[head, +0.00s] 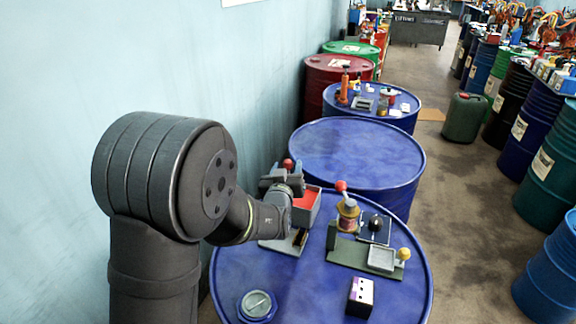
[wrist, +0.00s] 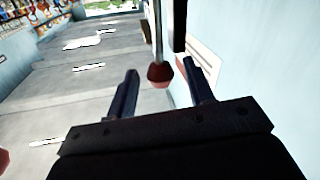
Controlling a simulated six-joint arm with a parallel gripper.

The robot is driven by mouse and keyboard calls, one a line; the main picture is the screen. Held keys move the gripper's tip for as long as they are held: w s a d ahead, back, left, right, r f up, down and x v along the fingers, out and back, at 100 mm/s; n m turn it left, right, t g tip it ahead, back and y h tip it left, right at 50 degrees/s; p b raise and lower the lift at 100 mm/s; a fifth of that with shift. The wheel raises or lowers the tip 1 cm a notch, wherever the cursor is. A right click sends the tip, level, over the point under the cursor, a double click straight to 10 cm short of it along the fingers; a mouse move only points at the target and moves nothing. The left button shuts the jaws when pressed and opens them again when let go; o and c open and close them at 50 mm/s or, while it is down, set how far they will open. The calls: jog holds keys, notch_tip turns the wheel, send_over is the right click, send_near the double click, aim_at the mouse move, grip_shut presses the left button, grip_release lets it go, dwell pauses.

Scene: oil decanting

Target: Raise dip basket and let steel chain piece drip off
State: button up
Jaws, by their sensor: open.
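My gripper (head: 284,176) is over the left far part of the near blue drum, beside a grey box with red inside (head: 306,204). A red knob (head: 288,163) shows right at the jaws. In the wrist view my gripper (wrist: 160,68) is open, one finger on each side of a dark red knob (wrist: 159,77) on a thin rod. I cannot tell whether the fingers touch it. The knob may be the dip basket's handle; the basket itself and the steel chain piece cannot be made out.
Right on the near drum (head: 310,295) stands a fixture with a red-knobbed lever (head: 341,187), a black ball (head: 376,224) and a grey tray (head: 382,259). A blue lidded jar (head: 257,305) and a small box (head: 360,297) stand nearer. The drum behind (head: 357,150) is bare.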

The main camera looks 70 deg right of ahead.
jog(key=shift+w+d, duration=0.2)
jog(key=shift+d, duration=0.7)
grip_shut()
jog(key=shift+r, duration=3.9)
jog(key=shift+c, duration=0.9)
grip_release()
jog(key=shift+r, duration=0.1)
jog(key=shift+o, duration=0.9)
jog(key=shift+f, duration=0.2)
